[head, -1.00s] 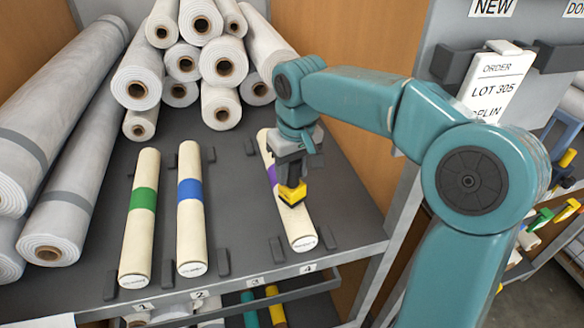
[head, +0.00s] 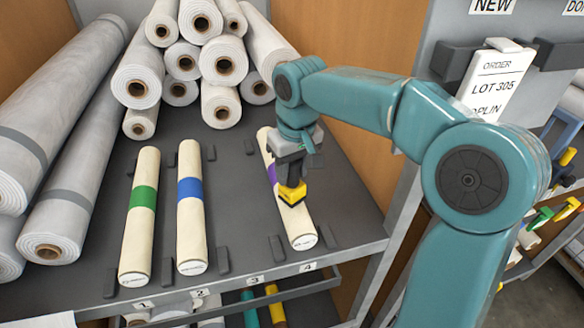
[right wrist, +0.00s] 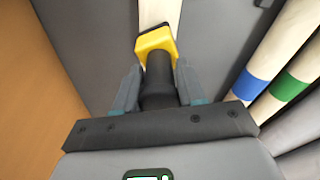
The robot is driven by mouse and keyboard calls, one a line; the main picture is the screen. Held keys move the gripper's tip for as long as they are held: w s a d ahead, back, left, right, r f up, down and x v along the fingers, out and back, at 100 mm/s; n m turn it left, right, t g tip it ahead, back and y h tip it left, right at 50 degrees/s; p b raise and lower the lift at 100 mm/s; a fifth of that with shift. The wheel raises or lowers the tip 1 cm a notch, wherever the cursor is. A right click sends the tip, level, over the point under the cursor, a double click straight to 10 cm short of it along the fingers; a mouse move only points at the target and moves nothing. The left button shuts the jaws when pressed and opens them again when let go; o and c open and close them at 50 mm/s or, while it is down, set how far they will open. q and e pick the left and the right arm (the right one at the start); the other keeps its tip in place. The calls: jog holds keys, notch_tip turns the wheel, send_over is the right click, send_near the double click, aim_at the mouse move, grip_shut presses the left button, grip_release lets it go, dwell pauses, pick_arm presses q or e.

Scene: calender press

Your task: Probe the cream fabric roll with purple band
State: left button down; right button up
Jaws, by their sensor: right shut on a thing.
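The cream fabric roll with purple band (head: 299,222) lies on the grey shelf at the right, by the label 4. Its purple band (head: 271,174) is partly hidden behind my gripper. My right gripper (head: 290,172) is shut on a probe with a dark grip and a yellow head (head: 292,194). The yellow head is over the roll, just nearer than the band, and appears to touch it. In the right wrist view the fingers clasp the dark grip (right wrist: 158,80), with the yellow head (right wrist: 156,40) at the cream roll (right wrist: 160,12). My left gripper is not in view.
Cream rolls with a green band (head: 145,199) and a blue band (head: 190,190) lie to the left. Small dark stops (head: 223,259) flank the roll places. An order card (head: 497,85) hangs at right.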

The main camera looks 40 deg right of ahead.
jog(key=shift+r+p, duration=0.8)
jog(key=shift+p, duration=0.05)
notch_tip(320, 180, up, 6)
jog(key=p, duration=0.5)
jog(key=shift+f, duration=0.35)
dwell(0.5)
